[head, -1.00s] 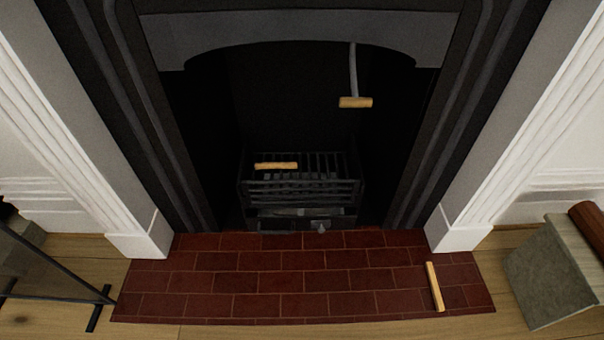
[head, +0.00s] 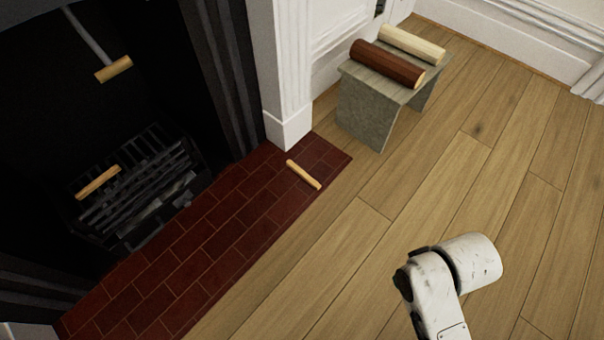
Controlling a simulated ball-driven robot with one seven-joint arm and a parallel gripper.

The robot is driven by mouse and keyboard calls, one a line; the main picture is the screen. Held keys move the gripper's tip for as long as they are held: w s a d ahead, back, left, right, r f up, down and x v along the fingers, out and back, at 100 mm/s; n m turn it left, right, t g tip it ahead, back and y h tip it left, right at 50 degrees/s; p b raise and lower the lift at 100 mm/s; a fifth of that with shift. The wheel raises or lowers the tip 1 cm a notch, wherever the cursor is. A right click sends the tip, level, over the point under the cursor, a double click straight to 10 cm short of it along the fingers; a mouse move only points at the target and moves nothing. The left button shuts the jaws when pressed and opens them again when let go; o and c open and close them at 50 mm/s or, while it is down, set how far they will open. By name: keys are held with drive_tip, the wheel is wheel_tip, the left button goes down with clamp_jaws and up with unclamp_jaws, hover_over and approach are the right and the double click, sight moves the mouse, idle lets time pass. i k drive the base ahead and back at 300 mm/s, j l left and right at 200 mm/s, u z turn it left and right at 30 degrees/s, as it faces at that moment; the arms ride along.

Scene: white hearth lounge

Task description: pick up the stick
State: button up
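A short, light wooden stick (head: 304,175) lies on the red brick hearth (head: 215,215), near its right end in the head view. A second similar stick (head: 98,182) lies on top of the black fire grate (head: 140,205) inside the fireplace. My white arm shows at the lower right over the wooden floor, well apart from the sticks. My gripper's fingers do not show.
A wooden handle (head: 113,69) on a grey rod hangs in the fireplace opening. A grey stone stand (head: 367,112) right of the hearth bears a dark brown log (head: 387,63) and a pale log (head: 411,44). The plank floor (head: 400,190) in front is clear.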

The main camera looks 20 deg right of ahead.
sight(292, 164)
drive_tip(key=i+j, duration=0.15)
drive_tip(key=i, duration=0.25)
drive_tip(key=i+j+z, duration=0.15)
drive_tip(key=i, duration=0.3)
drive_tip(key=i+j, duration=0.15)
drive_tip(key=i, duration=0.25)
drive_tip(key=l+z, duration=0.05)
